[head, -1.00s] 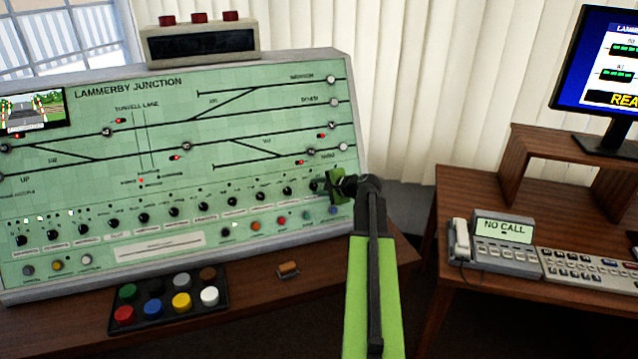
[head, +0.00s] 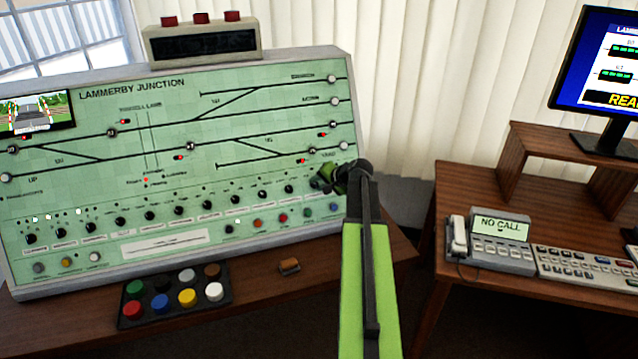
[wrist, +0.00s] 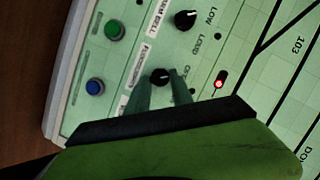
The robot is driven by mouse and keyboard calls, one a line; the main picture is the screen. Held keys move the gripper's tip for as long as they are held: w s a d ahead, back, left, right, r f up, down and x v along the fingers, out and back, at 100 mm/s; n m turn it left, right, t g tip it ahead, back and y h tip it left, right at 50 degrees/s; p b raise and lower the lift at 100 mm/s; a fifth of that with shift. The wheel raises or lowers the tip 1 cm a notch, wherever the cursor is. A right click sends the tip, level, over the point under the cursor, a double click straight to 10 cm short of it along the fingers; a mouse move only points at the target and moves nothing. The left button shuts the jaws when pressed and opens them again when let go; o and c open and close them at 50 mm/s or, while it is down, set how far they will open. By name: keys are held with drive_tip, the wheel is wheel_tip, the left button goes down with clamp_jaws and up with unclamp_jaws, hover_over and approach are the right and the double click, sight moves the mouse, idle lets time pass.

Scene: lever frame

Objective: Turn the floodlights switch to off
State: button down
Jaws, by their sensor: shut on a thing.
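The floodlights switch is a small black rotary knob (wrist: 160,75) on the pale green panel, with a white label strip beside it in the wrist view. My gripper (wrist: 159,88) has one finger on each side of this knob and is shut on it. The knob's pale pointer mark faces right in the wrist view. The position lettering by it is partly hidden by a finger. In the head view my gripper (head: 328,178) is at the right end of the panel's knob row and covers the knob there.
A similar black knob (wrist: 185,20) with LOW and LOUD positions sits beside it. Green (wrist: 115,32) and blue (wrist: 95,87) buttons are close by. The signal panel (head: 120,110) stands on a wooden desk with a tray of coloured buttons (head: 236,297). A telephone (head: 502,232) is on the right desk.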

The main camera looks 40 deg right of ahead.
drive_tip(key=shift+f, duration=0.1)
drive_tip(key=c, duration=1.1)
unclamp_jaws()
drive_tip(key=p+v, duration=1)
drive_tip(key=v, duration=0.7)
drive_tip(key=shift+s+r+p, duration=0.15)
drive_tip(key=shift+r+p, duration=0.05)
drive_tip(key=shift+p, duration=0.2)
